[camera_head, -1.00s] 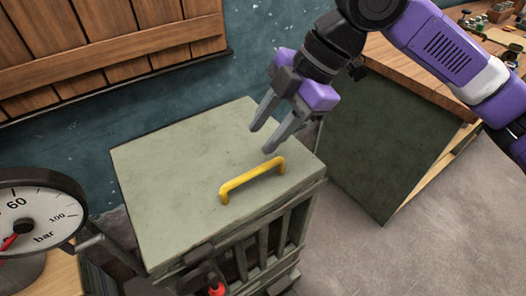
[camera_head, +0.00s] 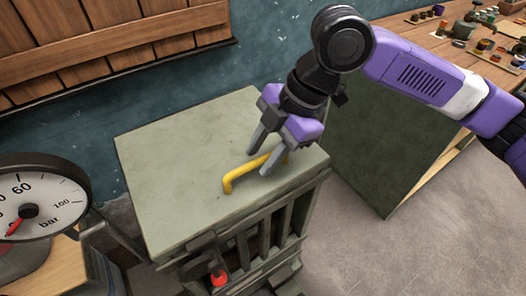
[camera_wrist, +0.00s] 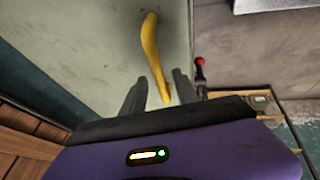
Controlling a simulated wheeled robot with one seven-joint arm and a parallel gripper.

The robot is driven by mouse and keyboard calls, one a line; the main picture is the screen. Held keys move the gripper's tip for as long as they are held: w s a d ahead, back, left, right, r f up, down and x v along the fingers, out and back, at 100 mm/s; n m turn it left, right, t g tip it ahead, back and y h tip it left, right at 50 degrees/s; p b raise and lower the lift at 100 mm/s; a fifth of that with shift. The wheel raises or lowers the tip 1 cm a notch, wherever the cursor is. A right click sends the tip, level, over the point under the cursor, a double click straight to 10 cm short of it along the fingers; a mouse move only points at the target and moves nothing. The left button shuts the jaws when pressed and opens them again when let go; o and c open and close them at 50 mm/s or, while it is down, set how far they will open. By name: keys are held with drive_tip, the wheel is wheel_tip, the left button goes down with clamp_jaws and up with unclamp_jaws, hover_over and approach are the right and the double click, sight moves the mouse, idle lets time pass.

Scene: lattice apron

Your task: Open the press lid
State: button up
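The press lid (camera_head: 180,165) is a flat grey-green top on a slatted press body, and it lies closed. A yellow bar handle (camera_head: 238,178) stands on the lid near its front right edge; it also shows in the wrist view (camera_wrist: 151,45). My gripper (camera_head: 257,163) is open and points down at the handle, one finger on each side of its far right part. In the wrist view the open fingers (camera_wrist: 153,82) straddle the line of the handle's near end. I cannot tell whether they touch it. The fingers hide part of the handle.
A pressure gauge (camera_head: 40,200) stands at the left. A red-tipped latch or lever (camera_head: 218,278) is on the press front. A workbench (camera_head: 400,135) with small parts stands at the right. A wooden shutter (camera_head: 110,40) is on the back wall. Floor is clear at lower right.

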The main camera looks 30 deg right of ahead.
clamp_jaws()
idle(1.4)
